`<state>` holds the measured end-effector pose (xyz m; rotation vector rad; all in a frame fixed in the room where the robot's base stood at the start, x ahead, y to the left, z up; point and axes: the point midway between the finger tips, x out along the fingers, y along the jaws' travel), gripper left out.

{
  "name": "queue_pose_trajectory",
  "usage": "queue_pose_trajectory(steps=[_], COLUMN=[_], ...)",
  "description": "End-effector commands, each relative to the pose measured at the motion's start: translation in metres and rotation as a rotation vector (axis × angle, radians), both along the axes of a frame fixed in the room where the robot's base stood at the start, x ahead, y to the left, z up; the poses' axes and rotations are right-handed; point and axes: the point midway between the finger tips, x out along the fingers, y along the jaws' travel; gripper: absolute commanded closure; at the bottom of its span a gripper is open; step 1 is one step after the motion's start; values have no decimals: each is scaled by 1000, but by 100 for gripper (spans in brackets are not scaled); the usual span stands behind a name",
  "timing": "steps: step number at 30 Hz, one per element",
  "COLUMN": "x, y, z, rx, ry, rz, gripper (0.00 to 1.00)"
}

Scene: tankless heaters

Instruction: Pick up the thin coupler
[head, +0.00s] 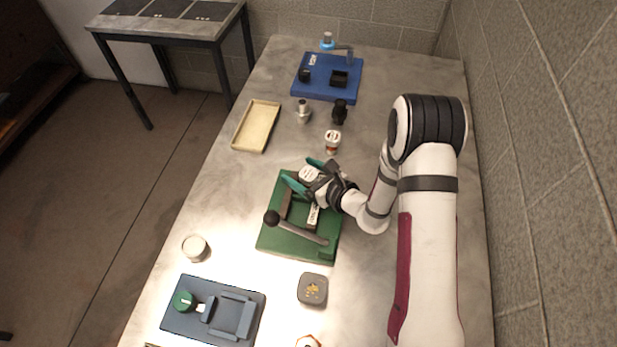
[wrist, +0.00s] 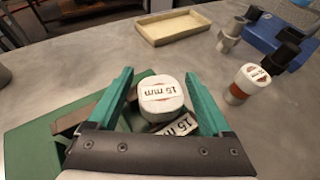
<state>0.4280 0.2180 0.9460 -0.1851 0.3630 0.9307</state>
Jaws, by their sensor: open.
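A white-topped piece labelled "15 mm" (wrist: 162,98) sits between the two teal fingers of my gripper (wrist: 158,75). The head view also shows this piece (head: 309,174) between the fingers of my gripper (head: 303,172), at the far end of the green lever fixture (head: 270,243). The fingers are open, with a gap visible on each side in the wrist view. A second white-topped piece with a copper-coloured band (head: 332,142) stands apart on the table beyond; it also shows in the wrist view (wrist: 244,84). I cannot tell which one is the thin coupler. The lower part of the near piece is hidden.
A tan tray (head: 238,146), a metal fitting (head: 303,112), a black fitting (head: 339,113) and a blue fixture (head: 350,93) stand farther back. A white round piece (head: 195,248), a slate fixture (head: 257,317) and a grey box (head: 313,303) are nearer. A wall runs along the right.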

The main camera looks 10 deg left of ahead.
Motion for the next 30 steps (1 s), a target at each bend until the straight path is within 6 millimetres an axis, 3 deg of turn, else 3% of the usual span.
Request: queue_pose_trajectory(steps=[6, 7, 20, 30], x=[1, 1, 1, 1], y=[2, 2, 2, 2], z=[-1, -1, -1, 1], rx=[0, 0, 0, 0], ry=[0, 0, 0, -1], rz=[1, 0, 1, 0], gripper=[17, 20, 98, 100])
